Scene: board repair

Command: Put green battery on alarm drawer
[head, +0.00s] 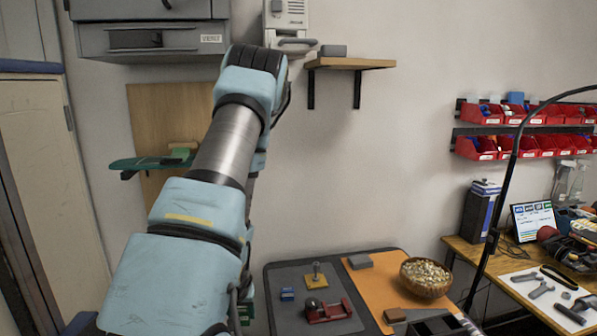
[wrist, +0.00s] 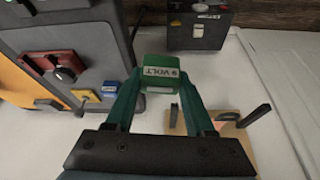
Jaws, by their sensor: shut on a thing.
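The green battery (wrist: 160,73) is marked "9 VOLT". In the wrist view it sits between the two green fingertips of my gripper (wrist: 158,88), which is shut on it. It is held up, apart from the surfaces below. In the head view my arm reaches up toward the wall and hides the gripper and battery. A white wall unit (head: 287,16) with a grille and a handle-like lower part (head: 297,42) is just right of my arm's upper end. It may be the alarm with its drawer, but I cannot tell for sure.
A grey cabinet (head: 150,38) hangs upper left, and a wooden shelf (head: 350,63) with a small grey block is at right. Below, a table holds a grey mat (head: 285,318), a red device (head: 328,308) and a bowl (head: 425,278). A dark labelled box (wrist: 198,28) shows in the wrist view.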

